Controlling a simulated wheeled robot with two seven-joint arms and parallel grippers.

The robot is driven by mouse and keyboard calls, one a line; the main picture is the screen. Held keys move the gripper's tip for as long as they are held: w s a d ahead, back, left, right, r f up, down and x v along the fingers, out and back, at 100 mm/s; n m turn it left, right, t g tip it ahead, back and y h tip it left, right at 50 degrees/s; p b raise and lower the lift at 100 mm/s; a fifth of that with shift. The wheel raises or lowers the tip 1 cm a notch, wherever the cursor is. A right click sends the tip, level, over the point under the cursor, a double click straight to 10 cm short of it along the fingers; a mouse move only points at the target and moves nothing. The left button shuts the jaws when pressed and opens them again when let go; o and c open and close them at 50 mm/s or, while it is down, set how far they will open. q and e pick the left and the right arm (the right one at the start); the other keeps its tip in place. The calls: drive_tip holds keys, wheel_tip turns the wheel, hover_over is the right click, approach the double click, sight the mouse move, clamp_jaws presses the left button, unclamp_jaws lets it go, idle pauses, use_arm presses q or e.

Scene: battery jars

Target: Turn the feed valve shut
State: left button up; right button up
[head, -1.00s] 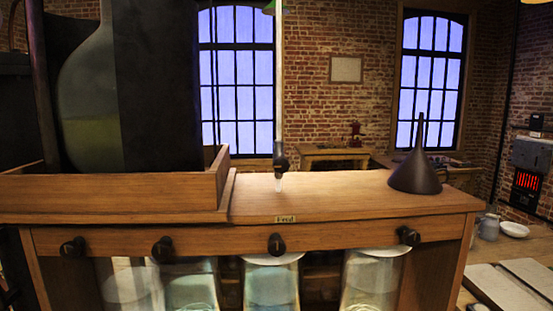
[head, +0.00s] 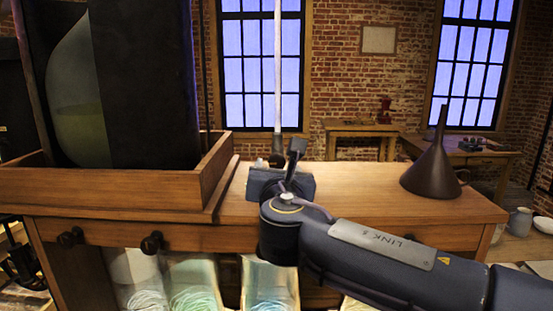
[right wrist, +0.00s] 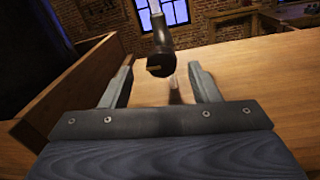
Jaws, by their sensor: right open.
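The feed valve (right wrist: 160,62) is a dark fitting with a round black end and a small brass-coloured mark, at the foot of an upright glass tube. In the head view the valve (head: 279,143) is partly hidden behind my right gripper (head: 287,158). In the right wrist view the open right gripper (right wrist: 161,76) has one finger on each side below the valve. The valve appears between and just beyond the fingertips; I see no contact. The valve's small spout (right wrist: 174,92) points down over the bench. My left gripper is not in view.
A dark funnel (head: 434,170) stands on the bench (head: 350,185) at the right. Bench between valve and funnel is clear.

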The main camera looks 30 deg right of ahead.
sight(276, 164)
drive_tip(key=x, duration=0.4)
drive_tip(key=shift+w+d+f+p, duration=0.1)
drive_tip(key=shift+d+f+p, duration=0.05)
drive_tip(key=shift+f+p, duration=0.15)
drive_tip(key=shift+r, duration=0.15)
drive_tip(key=shift+w+d, duration=0.1)
drive_tip(key=c, duration=1)
drive_tip(key=shift+o, duration=0.2)
drive_tip(key=shift+f+m+b, duration=0.25)
drive_tip(key=shift+m+b, duration=0.25)
drive_tip(key=shift+b, duration=0.4)
drive_tip(key=m+b, duration=0.9)
drive_tip(key=b, duration=0.2)
drive_tip(key=shift+m+h, duration=0.4)
drive_tip(key=m+b, duration=0.3)
drive_tip(key=shift+m, duration=0.4)
drive_tip(key=shift+r+m+h+b, duration=0.15)
drive_tip(key=shift+m+b, duration=0.5)
drive_tip(key=shift+m, duration=0.35)
drive_tip(key=shift+r+m+h+b, duration=0.15)
drive_tip(key=shift+m+b, duration=0.45)
drive_tip(key=shift+m, duration=0.7)
